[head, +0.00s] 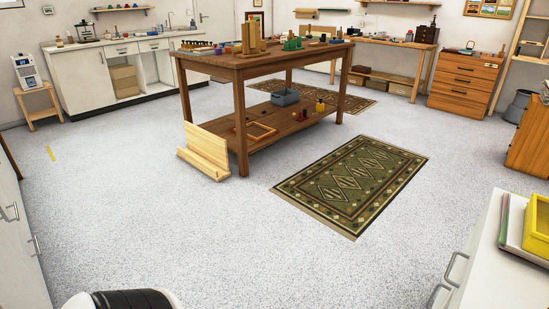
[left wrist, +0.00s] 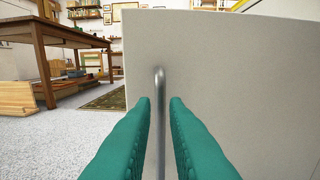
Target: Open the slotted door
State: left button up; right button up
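In the left wrist view a plain light grey panel (left wrist: 240,80) fills the right side, with its left edge upright. A vertical metal bar handle (left wrist: 159,80) stands in front of it. My left gripper (left wrist: 160,102) has its two teal fingers apart, one on each side of the handle, with a small gap visible. The handle's lower part runs down between the fingers. No slots show on the panel, and I cannot tell which cabinet in the head view it belongs to. Neither gripper shows in the head view.
A wooden workbench (head: 240,65) stands in the middle, with a green patterned rug (head: 353,183) beside it. A white cabinet (head: 490,265) with bar handles is at the lower right, with a yellow tray (head: 537,225) on top. Another white cabinet (head: 15,235) is at left.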

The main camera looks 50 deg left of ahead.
pick_arm(q)
jog(key=s+d, duration=0.1)
jog(key=s, duration=0.6)
jog(key=shift+s+d, duration=0.25)
jog(key=shift+s, duration=0.1)
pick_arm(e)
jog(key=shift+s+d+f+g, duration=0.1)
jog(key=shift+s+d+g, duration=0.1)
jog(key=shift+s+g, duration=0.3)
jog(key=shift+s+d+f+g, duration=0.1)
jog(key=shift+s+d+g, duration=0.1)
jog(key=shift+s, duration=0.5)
